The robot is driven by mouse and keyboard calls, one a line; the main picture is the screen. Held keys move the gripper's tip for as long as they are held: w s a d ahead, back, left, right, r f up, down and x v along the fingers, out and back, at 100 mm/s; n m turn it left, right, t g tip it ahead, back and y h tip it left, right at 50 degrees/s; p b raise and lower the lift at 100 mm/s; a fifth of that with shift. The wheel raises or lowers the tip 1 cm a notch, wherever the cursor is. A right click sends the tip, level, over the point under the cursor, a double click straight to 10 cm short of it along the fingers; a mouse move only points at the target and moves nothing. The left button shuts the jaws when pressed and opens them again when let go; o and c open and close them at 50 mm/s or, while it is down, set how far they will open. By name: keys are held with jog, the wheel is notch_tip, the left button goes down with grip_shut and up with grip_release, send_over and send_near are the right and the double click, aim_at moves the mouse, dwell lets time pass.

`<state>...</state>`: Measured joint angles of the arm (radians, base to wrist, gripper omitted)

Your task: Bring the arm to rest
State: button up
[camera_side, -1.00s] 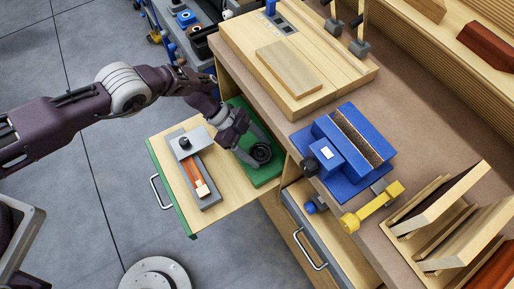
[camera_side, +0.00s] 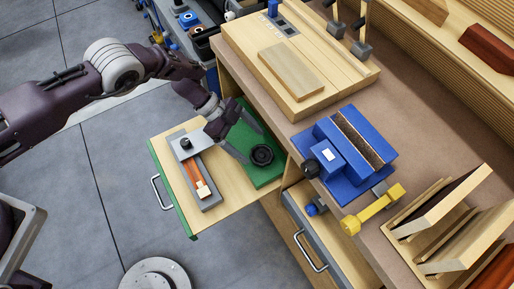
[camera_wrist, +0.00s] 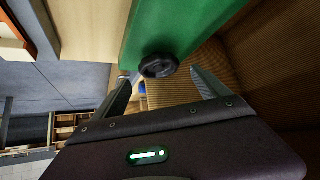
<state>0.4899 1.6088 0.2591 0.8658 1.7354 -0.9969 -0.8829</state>
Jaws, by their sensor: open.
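My gripper (camera_side: 246,142) is open and empty above the pulled-out drawer (camera_side: 238,197) in the side view. Its fingers are beside a black knob (camera_side: 262,155) on a green plate (camera_side: 268,174) lying in the drawer. In the wrist view the black knob (camera_wrist: 158,66) sits on the green plate (camera_wrist: 185,25), ahead of my open gripper (camera_wrist: 165,88). It appears apart from both fingers. Whether a finger touches the plate cannot be told.
A grey tool with an orange-brown bar (camera_side: 195,174) lies in the same drawer, left of the plate. A blue vise (camera_side: 345,150) and a yellow clamp (camera_side: 372,209) are on the bench to the right. A lower drawer (camera_side: 320,225) stands open. Grey floor (camera_side: 110,160) is free at the left.

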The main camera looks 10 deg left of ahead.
jog(key=v, duration=0.2)
jog(key=shift+a+r, duration=0.25)
jog(key=shift+a, duration=0.05)
